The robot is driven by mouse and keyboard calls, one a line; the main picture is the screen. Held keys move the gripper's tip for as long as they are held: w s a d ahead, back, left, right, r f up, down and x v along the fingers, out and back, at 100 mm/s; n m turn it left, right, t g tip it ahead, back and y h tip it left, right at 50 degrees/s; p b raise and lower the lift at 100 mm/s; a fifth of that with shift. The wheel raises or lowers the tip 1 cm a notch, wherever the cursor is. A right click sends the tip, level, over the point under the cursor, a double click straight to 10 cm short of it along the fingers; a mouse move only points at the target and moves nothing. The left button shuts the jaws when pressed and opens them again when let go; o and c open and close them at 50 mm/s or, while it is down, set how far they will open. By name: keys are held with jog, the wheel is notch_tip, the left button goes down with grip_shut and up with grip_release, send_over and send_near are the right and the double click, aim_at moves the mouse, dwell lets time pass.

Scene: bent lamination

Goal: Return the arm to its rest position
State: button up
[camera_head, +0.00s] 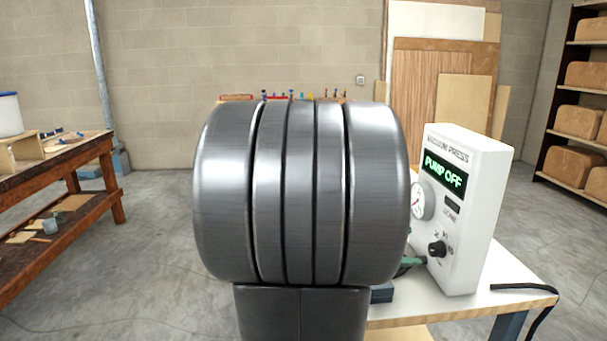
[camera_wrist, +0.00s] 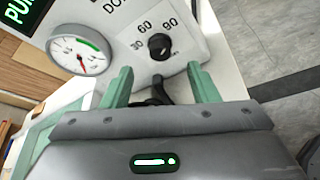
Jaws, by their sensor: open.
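My arm's large grey joint fills the middle of the head view, raised in front of the camera and hiding much of the table behind it. My gripper (camera_wrist: 160,68) shows in the wrist view with its two green fingers apart and nothing held between them. It is close to the front of the white vacuum press box (camera_head: 465,215), just below the black timer knob (camera_wrist: 160,46). Whether a fingertip touches the box I cannot tell. In the head view a green finger shows beside the box's lower left. The box's display (camera_head: 445,172) reads "PUMP OFF".
The box stands on a pale table (camera_head: 515,290), with a black cable (camera_head: 545,310) over its right edge. A wooden workbench (camera_head: 75,160) stands at left, shelves with brown bundles (camera_head: 577,122) at right. Boards (camera_head: 445,75) lean on the back wall. Open floor lies between.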

aim_at(432, 246)
jog(key=shift+b+x, duration=0.55)
jog(key=shift+x, duration=3.05)
jog(key=p+v, duration=0.3)
jog(key=v, duration=1.1)
jog(key=b+x, duration=0.3)
jog(key=x, duration=1.1)
jog(key=shift+r+p, duration=0.25)
jog(key=shift+p, duration=0.35)
jog(key=shift+n+p, duration=0.3)
jog(key=shift+p, duration=0.55)
jog(key=n+g+p, duration=0.1)
jog(key=p, duration=0.4)
jog(key=shift+w, duration=0.15)
